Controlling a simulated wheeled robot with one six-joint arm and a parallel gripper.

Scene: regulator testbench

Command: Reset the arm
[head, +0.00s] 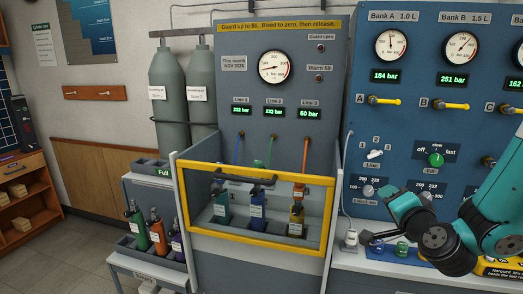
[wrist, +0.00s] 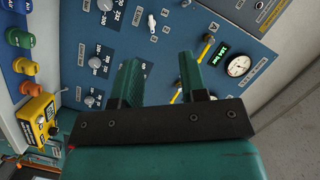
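My arm (head: 440,240) reaches in from the right of the head view, in front of the lower part of the blue bank panel (head: 437,70). My gripper (wrist: 160,62) shows in the wrist view with its two teal fingers apart and nothing between them. The blue panel (wrist: 160,55) lies beyond the fingers, seen turned on its side, with knobs, a white switch and yellow valve handles. I cannot tell how far the fingertips are from the panel. The fingers do not show clearly in the head view.
A grey test bench (head: 225,60) with a yellow-framed guard (head: 250,236) over several bottles stands left of the panel. Two grey cylinders (head: 170,90) and a bottle rack (head: 150,255) are farther left. A yellow device (wrist: 40,112) and coloured fittings (wrist: 20,38) lie at the wrist view's left. Floor at left is clear.

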